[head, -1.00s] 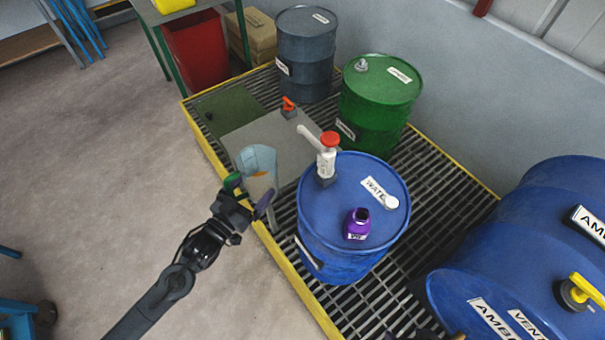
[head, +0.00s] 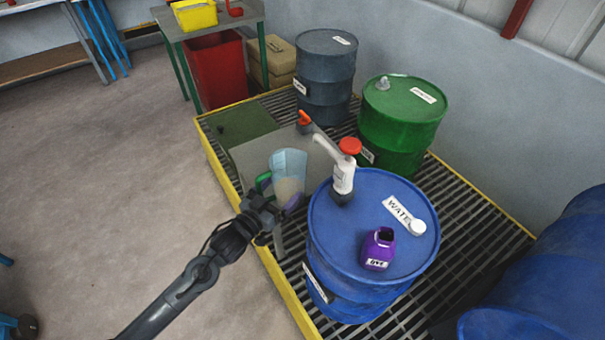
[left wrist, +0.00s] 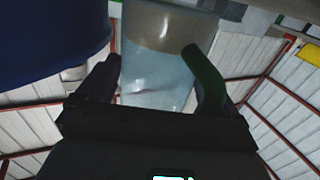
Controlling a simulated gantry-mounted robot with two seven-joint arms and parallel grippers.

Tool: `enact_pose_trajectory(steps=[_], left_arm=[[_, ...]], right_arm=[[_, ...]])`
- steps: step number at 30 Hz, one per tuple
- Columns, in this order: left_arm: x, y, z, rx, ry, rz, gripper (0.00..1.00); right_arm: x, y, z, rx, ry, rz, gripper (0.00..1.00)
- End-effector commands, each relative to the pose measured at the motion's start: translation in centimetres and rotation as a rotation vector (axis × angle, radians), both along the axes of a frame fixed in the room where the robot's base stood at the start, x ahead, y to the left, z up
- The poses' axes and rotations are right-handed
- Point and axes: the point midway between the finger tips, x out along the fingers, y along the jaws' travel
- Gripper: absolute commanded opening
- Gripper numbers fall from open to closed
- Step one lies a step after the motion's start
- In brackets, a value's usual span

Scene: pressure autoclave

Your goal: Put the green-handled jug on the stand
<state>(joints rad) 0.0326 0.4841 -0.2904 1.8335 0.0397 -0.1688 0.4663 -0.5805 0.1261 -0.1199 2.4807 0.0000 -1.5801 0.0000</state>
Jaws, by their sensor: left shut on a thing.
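The clear jug (head: 289,172) with its green handle (head: 263,182) is upright in my left gripper (head: 274,203). The gripper is shut on it from the near left side. In the left wrist view the jug (left wrist: 160,75) is between the two fingers, with the green handle (left wrist: 208,78) beside the right finger. The grey stand (head: 262,157) has a flat top, partly hidden behind the jug, and a leg shows below the gripper. I cannot tell whether the jug's base touches it. My right gripper is not in view.
A blue water drum (head: 350,232) stands close right of the jug. Its white pump (head: 343,178) has a spout reaching toward the jug. A purple dye bottle (head: 378,249) and white cap (head: 417,227) sit on top. Green (head: 402,115) and grey (head: 326,80) drums stand behind.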

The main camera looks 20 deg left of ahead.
Motion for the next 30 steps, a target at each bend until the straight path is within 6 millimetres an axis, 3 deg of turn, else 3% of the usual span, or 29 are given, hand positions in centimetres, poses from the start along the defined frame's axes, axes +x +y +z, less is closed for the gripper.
enact_pose_trajectory(steps=[3,9,17,24,30], left_arm=[[2.6,-0.7,0.0,-0.002,-0.006,0.000,0.52],[5.2,-1.4,0.0,-0.001,-0.003,0.000,0.52],[6.6,-1.8,0.0,-0.002,-0.003,-0.001,0.52],[9.8,-2.7,0.0,-0.002,-0.004,0.000,0.52],[9.7,-2.7,-0.5,0.000,-0.002,-0.001,0.52]], right_arm=[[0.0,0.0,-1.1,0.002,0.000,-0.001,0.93],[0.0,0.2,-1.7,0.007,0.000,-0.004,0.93],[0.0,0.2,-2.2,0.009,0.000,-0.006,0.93],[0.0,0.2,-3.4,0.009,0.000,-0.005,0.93],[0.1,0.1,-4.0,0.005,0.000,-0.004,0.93]])
